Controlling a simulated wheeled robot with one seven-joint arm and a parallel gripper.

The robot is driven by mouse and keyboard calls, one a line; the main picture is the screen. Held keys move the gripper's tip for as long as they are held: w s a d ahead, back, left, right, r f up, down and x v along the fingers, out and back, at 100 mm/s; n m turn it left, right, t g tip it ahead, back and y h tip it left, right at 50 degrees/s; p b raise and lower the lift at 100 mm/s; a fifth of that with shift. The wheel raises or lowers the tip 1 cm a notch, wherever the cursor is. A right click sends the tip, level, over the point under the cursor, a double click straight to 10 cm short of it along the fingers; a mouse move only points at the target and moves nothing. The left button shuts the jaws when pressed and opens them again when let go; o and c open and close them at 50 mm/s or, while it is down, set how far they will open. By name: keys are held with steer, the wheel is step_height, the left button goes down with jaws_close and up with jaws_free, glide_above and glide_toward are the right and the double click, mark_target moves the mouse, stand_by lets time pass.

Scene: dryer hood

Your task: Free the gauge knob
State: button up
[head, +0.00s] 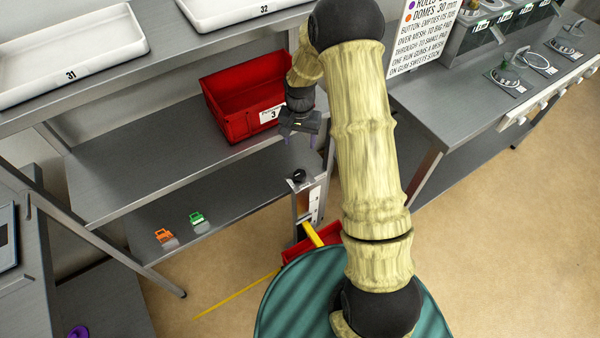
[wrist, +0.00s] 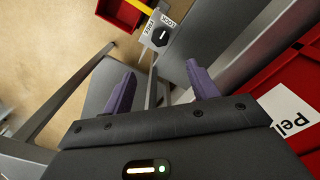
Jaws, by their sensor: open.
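The gauge knob (head: 297,176) is a small black knob on top of a grey metal post at the front edge of the lower shelf. In the wrist view the knob (wrist: 159,37) sits on a light plate with the words FREE and LOCK beside it. Which word it points to is hard to tell. My gripper (head: 299,138) is above and apart from the knob, in front of the red bin. In the wrist view my gripper (wrist: 161,70) has its two purple fingers spread with nothing between them, and the knob shows beyond the fingertips.
A red bin (head: 225,104) stands on the middle shelf close behind my gripper. A yellow bar (head: 312,233) and another red bin (head: 295,252) are low by the post. Orange (head: 164,237) and green (head: 197,218) clips lie on the lower shelf. White trays (head: 75,60) are above.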

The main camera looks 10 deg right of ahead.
mark_target(300, 174)
step_height(300, 174, down, 17)
steer(key=shift+f+p, duration=0.15)
steer(key=shift+p, duration=0.8)
steer(key=c, duration=1)
